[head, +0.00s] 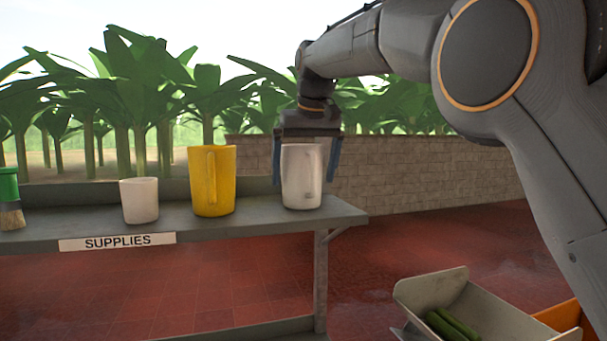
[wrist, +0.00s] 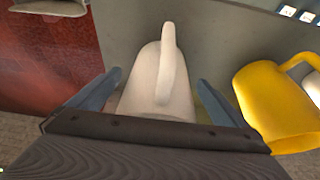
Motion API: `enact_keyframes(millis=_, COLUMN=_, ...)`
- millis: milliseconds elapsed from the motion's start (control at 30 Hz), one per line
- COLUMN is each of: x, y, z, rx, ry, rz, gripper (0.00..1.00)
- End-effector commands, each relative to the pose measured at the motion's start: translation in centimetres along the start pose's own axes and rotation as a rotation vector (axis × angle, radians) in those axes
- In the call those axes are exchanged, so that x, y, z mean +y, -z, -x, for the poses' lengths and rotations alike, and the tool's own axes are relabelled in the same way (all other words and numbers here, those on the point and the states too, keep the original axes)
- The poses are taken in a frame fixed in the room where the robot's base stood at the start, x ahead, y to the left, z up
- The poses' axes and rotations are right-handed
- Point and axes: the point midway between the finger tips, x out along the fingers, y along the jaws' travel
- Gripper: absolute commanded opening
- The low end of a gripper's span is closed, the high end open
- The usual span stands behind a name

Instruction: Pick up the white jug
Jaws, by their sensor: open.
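The white jug (head: 301,178) stands upright near the right end of the grey shelf (head: 90,222) in the head view. In the wrist view the white jug (wrist: 150,85) lies between my fingers, its handle toward the top of the picture. My gripper (head: 307,158) points down over the jug from above. Its two blue-grey fingers are spread, one on each side of the jug. In the wrist view my gripper (wrist: 163,92) is open, with visible gaps beside the jug. The far side of the jug is hidden.
A yellow jug (head: 212,182) stands just left of the white jug; it also shows in the wrist view (wrist: 270,105). A white cup (head: 139,200) and a green-handled brush (head: 10,200) stand farther left. A grey bin (head: 500,325) with green stems sits below right.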

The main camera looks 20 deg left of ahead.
Motion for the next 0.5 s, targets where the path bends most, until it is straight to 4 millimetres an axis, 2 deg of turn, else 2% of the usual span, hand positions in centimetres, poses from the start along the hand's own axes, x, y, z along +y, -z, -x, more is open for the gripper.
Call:
enact_keyframes(millis=200, x=0.1, y=0.0, z=-2.1, rx=0.001, ry=0.0, rz=0.0, gripper=0.98)
enact_keyframes(millis=467, x=0.1, y=0.0, z=-2.4, rx=0.001, ry=0.001, rz=0.0, gripper=0.98)
enact_keyframes(millis=500, x=0.1, y=0.0, z=-2.4, rx=0.001, ry=0.001, rz=0.001, gripper=0.91)
